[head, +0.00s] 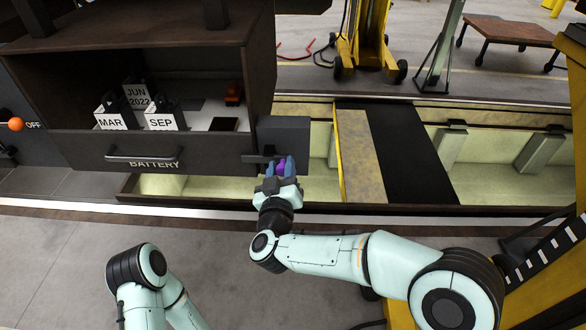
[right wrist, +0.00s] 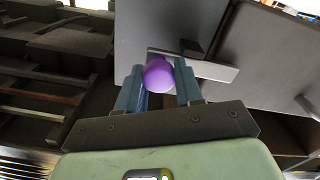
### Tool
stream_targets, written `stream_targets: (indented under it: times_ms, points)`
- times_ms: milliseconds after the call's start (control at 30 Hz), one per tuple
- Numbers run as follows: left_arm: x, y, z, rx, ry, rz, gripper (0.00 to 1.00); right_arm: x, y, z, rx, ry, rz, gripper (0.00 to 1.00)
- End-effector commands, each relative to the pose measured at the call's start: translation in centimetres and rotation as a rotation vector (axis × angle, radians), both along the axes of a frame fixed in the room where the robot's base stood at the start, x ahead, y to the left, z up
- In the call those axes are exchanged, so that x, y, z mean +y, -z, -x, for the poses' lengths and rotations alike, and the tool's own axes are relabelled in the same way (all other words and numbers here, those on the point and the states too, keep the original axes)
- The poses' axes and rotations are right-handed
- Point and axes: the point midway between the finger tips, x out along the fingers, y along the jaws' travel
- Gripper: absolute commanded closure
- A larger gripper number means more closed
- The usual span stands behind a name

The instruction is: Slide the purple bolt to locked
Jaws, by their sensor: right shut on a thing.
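The purple bolt (right wrist: 158,76) shows as a round purple knob in the right wrist view, in front of a grey plate (right wrist: 168,28) with a metal bar (right wrist: 215,70) behind it. In the head view the bolt (head: 281,167) is a small purple spot on the dark box at the right end of the battery drawer. My right gripper (head: 279,170) is shut on the knob, with a blue finger on each side; its fingers also show in the right wrist view (right wrist: 158,88). Part of the bolt is hidden by the fingers. My left arm shows at the lower left, but its gripper is out of view.
The battery drawer (head: 70,150) has a bar handle (head: 144,155) left of my right gripper. Cards marked MAR, JUN and SEP stand in the compartment above. A recessed pit (head: 300,188) with a yellow-edged plank (head: 352,150) lies to the right. An orange knob (head: 15,124) marked OFF is far left.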

Motion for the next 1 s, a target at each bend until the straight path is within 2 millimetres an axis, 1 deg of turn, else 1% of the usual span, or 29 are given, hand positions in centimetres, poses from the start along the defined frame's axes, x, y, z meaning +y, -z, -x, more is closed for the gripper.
stream_targets:
  times_ms: [33,200,233,300,567,667,767,867,1000]
  points:
    - [0.0,0.0,0.0,0.0,0.0,0.0,1.0,0.4,-0.1,0.1,-0.001,-0.011,-0.002,1.0]
    - [0.0,0.0,0.0,0.0,0.0,0.0,1.0,0.5,-0.1,0.2,-0.001,-0.013,-0.002,1.0]
    - [0.0,0.0,0.0,0.0,0.0,0.0,1.0,0.5,-0.1,0.2,-0.001,-0.015,-0.002,0.61]
    - [0.0,0.0,0.0,0.0,0.0,0.0,1.0,0.5,-0.1,0.2,-0.001,-0.014,-0.002,0.43]
    - [0.0,0.0,0.0,0.0,0.0,0.0,1.0,0.3,-0.1,0.1,0.0,-0.01,-0.001,0.43]
    - [0.0,0.2,0.2,0.002,0.001,0.0,1.0,0.3,0.0,0.6,-0.001,-0.01,-0.001,0.43]
    - [0.0,0.7,0.5,0.007,0.0,0.0,1.0,0.4,0.1,1.8,0.001,-0.013,-0.002,0.43]
    - [0.0,1.5,1.1,0.012,0.0,0.0,1.0,0.4,0.2,3.8,-0.001,-0.013,-0.002,0.43]
    - [0.0,2.5,1.7,0.02,0.0,0.0,1.0,0.5,0.2,7.0,-0.001,-0.016,-0.002,0.43]
